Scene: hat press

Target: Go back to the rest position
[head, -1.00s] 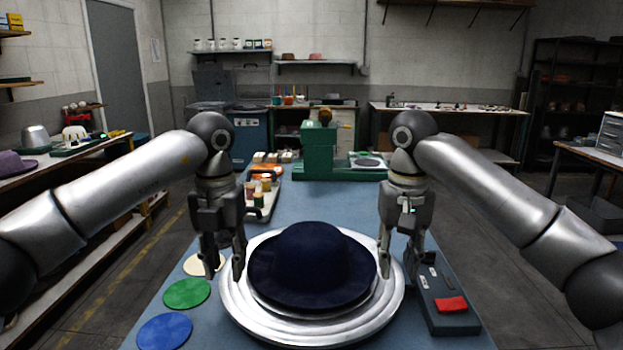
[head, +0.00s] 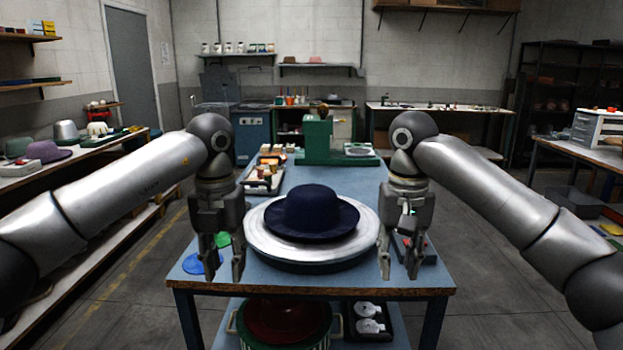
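My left gripper (head: 223,268) hangs pointing down at the left, in front of the blue table's near edge in the picture. Its fingers are apart with nothing between them. My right gripper (head: 399,266) hangs the same way at the right, its fingers also apart and empty. Between them, a dark navy hat (head: 312,212) sits upright, brim down, on a round silver plate (head: 262,238) on the blue table (head: 350,180). Neither gripper touches the hat.
A green press (head: 318,142) and a tray of small items (head: 266,172) stand farther back on the table. Green and blue discs (head: 192,264) lie behind my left gripper. A pot (head: 285,322) sits on the lower shelf. Side tables with hats (head: 47,151) and drawers (head: 600,128) flank clear floor.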

